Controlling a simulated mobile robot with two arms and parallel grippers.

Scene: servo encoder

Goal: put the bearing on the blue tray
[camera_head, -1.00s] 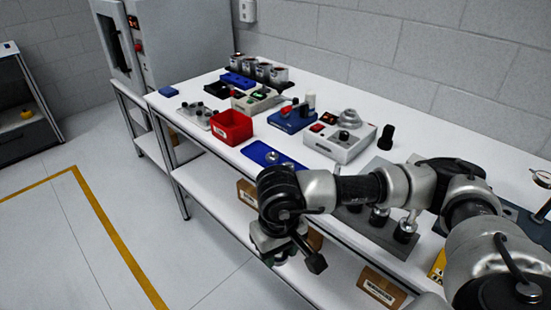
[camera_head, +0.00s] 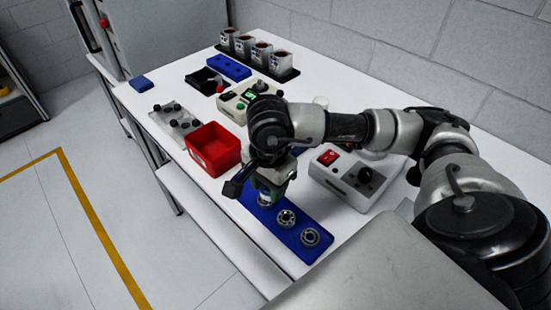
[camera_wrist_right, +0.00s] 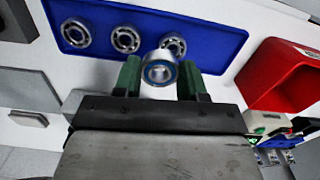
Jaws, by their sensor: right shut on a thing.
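The blue tray (camera_head: 270,223) lies on the white table near its front edge. In the right wrist view the tray (camera_wrist_right: 215,40) holds three bearings in a row: one at the left (camera_wrist_right: 76,33), one in the middle (camera_wrist_right: 126,39) and one at the right (camera_wrist_right: 173,46). My right gripper (camera_wrist_right: 159,78) is shut on another bearing (camera_wrist_right: 159,71), with a blue ring, between its green fingers. In the head view my right gripper (camera_head: 266,193) points down over the left end of the tray and hides part of it. My left gripper is out of view.
A red bin (camera_head: 215,166) stands just left of the tray. A control box with a red switch (camera_head: 329,157) stands to its right. Behind are a box with green buttons (camera_head: 240,110), a second blue block (camera_head: 229,67) and a rack of cups (camera_head: 261,56).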

